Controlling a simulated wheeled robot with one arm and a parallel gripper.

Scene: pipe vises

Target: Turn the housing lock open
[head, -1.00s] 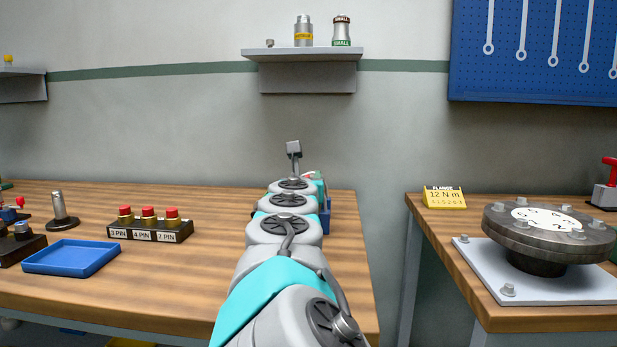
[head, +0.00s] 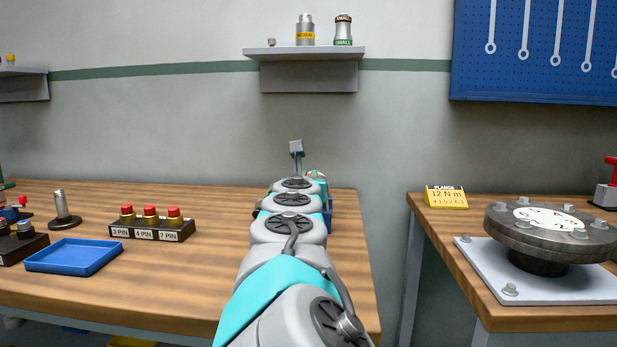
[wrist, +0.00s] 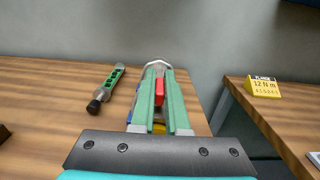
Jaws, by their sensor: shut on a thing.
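In the wrist view my gripper (wrist: 160,74) reaches forward with two long green fingers, close together. A red bar-like piece (wrist: 159,92) lies between them, and the fingers are shut on it. It looks like the lock's handle, but I cannot tell how far it is turned. A grey rounded body (wrist: 157,63) shows at the fingertips, with bits of blue (wrist: 133,101) and yellow (wrist: 158,129) around and under the fingers. Most of the housing is hidden by my gripper. In the head view my arm covers this spot; only a blue edge (head: 328,213) shows beside it.
A green-and-grey tool with a black knob (wrist: 107,88) lies left of my gripper. A blue tray (head: 75,256) and a block with red-topped connectors (head: 151,224) stand further left. Right, across a gap, a second bench holds a yellow sign (head: 446,198) and a round flange (head: 551,231).

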